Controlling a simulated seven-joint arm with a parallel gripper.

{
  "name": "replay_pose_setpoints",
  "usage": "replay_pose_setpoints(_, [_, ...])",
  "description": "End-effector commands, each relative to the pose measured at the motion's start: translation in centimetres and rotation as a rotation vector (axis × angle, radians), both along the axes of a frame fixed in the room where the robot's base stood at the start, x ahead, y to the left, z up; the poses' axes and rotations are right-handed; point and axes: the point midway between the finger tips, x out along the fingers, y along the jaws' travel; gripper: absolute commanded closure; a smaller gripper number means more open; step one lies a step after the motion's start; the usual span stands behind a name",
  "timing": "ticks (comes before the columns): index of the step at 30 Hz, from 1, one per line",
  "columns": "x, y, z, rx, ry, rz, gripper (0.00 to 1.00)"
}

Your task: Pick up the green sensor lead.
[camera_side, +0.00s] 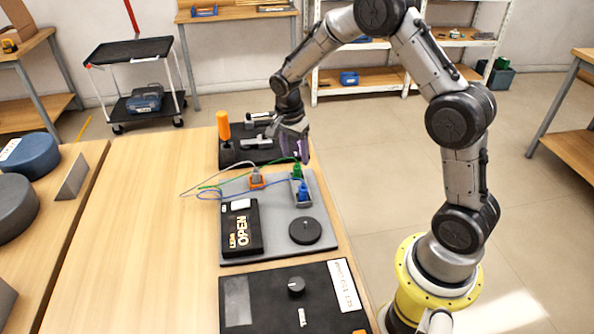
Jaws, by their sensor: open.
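The green sensor lead (297,171) has a green plug at the far right part of the grey board. Its thin green cable runs left across the board's back edge. A blue lead (303,188) sits just in front of it in the same grey holder. My gripper (302,158) points down above and slightly behind the green plug, with its jaws open. It looks very close to the plug, but I cannot tell whether they touch. The fingertips are small and partly unclear in this view.
An orange-based connector (257,180) with a pale cable stands left of the holder. An orange-handled stick (223,127) stands behind.

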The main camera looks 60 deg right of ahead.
Motion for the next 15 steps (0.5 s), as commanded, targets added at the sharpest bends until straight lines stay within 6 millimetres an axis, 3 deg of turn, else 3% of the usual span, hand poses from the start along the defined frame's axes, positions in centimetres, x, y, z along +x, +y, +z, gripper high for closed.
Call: replay_pose_setpoints(15, [-0.4, -0.4, -5.3, 0.001, 0.002, 0.0, 0.35])
